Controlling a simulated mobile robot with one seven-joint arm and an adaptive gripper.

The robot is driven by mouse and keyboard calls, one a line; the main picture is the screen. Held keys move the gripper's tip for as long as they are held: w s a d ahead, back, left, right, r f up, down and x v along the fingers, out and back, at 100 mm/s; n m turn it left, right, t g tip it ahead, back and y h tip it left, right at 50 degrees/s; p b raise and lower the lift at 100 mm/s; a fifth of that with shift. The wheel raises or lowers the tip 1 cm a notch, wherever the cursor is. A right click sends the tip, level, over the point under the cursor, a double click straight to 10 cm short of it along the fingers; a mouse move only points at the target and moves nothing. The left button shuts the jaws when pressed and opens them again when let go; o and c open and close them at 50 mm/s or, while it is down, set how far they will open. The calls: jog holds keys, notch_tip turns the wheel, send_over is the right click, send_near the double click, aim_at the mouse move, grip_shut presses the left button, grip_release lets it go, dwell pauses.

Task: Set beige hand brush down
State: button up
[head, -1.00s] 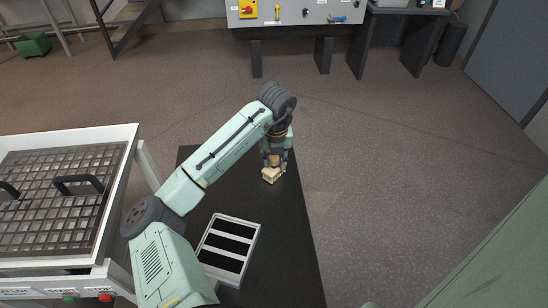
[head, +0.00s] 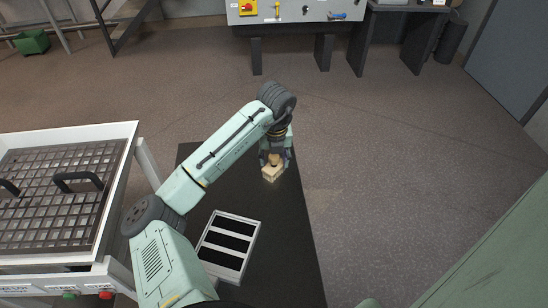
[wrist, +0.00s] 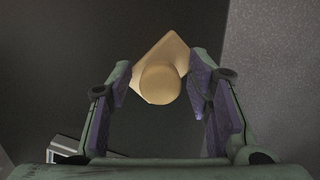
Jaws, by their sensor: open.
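The beige hand brush (head: 272,173) rests on the black table top (head: 290,235) near its far right edge. In the wrist view the brush (wrist: 161,80) shows a round knob on top of an angled block. My gripper (head: 274,161) is right above the brush, pointing down. In the wrist view its two fingers (wrist: 160,98) stand apart on either side of the knob, with a gap at each side. The brush's underside is hidden.
A white-framed tray with dark slots (head: 226,246) lies on the table nearer me. A white-framed grating with black handles (head: 62,205) stands at left. A control panel (head: 295,12) is at the back. Bare table lies in front of the brush.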

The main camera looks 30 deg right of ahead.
aim_at(275, 170)
notch_tip(275, 170, up, 12)
jog(key=s+b, duration=0.1)
jog(key=shift+s+a, duration=0.35)
jog(key=shift+a, duration=0.05)
